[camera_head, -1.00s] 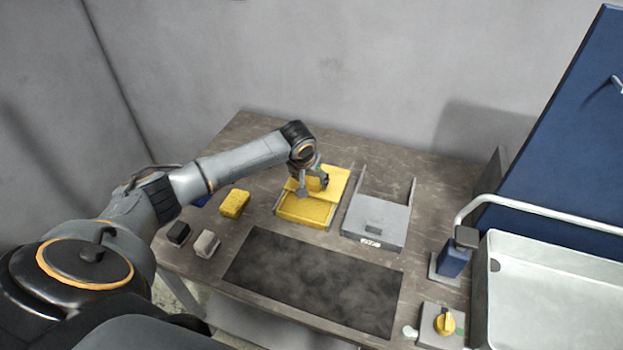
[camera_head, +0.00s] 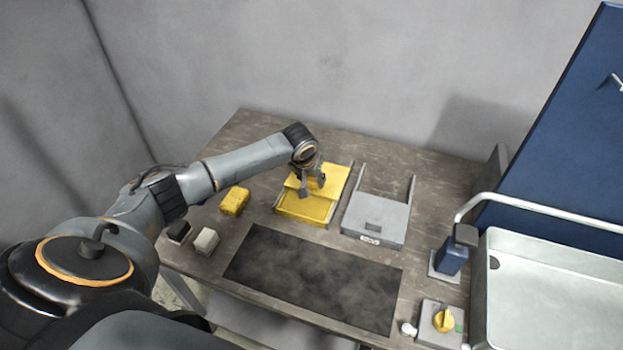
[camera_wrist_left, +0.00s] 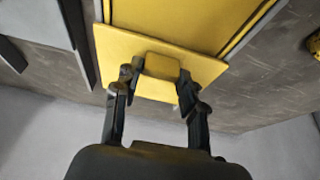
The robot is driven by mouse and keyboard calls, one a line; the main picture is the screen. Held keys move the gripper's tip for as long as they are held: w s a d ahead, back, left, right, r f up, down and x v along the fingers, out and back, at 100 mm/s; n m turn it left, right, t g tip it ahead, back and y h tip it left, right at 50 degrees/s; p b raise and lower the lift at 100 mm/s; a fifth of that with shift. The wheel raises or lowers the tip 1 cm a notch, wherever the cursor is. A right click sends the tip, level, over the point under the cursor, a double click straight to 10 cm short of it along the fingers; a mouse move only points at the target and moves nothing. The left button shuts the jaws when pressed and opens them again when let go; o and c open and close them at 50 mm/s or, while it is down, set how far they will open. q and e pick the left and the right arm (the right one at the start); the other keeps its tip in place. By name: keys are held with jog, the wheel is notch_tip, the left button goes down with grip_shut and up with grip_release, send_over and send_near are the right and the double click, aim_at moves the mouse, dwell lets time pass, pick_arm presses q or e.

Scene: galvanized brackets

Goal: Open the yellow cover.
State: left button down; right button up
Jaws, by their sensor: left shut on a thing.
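The yellow cover (camera_head: 329,175) lies on a yellow box (camera_head: 305,208) near the back of the table, its raised plate over the rear part of the box. My left gripper (camera_head: 311,186) is down at the cover. In the left wrist view my left gripper (camera_wrist_left: 156,85) has its fingers on either side of a yellow block-shaped handle (camera_wrist_left: 161,65) on the cover (camera_wrist_left: 120,45), shut on it. In the head view my gripper hides the handle partly. My right gripper is not in view.
A grey sliding-cover box (camera_head: 375,218) with rails stands just right of the yellow one. A yellow sponge-like block (camera_head: 235,200) and a light grey block (camera_head: 206,240) lie left. A dark mat (camera_head: 310,280) lies in front. A white tray (camera_head: 550,290) is far right.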

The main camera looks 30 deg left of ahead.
pick_arm(q)
jog(key=w, duration=0.1)
jog(key=w+b, duration=0.1)
jog(key=w, duration=0.1)
jog(key=shift+w+a+f+b, duration=0.1)
jog(key=shift+a+b, duration=0.2)
jog(key=shift+a, duration=0.05)
jog(key=shift+w+a, duration=0.1)
jog(key=shift+w, duration=0.25)
jog(key=c, duration=0.8)
grip_release()
jog(key=shift+o, duration=0.2)
jog(key=shift+s+r, duration=0.1)
jog(key=shift+r, duration=0.2)
jog(key=v, duration=1.1)
jog(key=shift+s+r, duration=0.2)
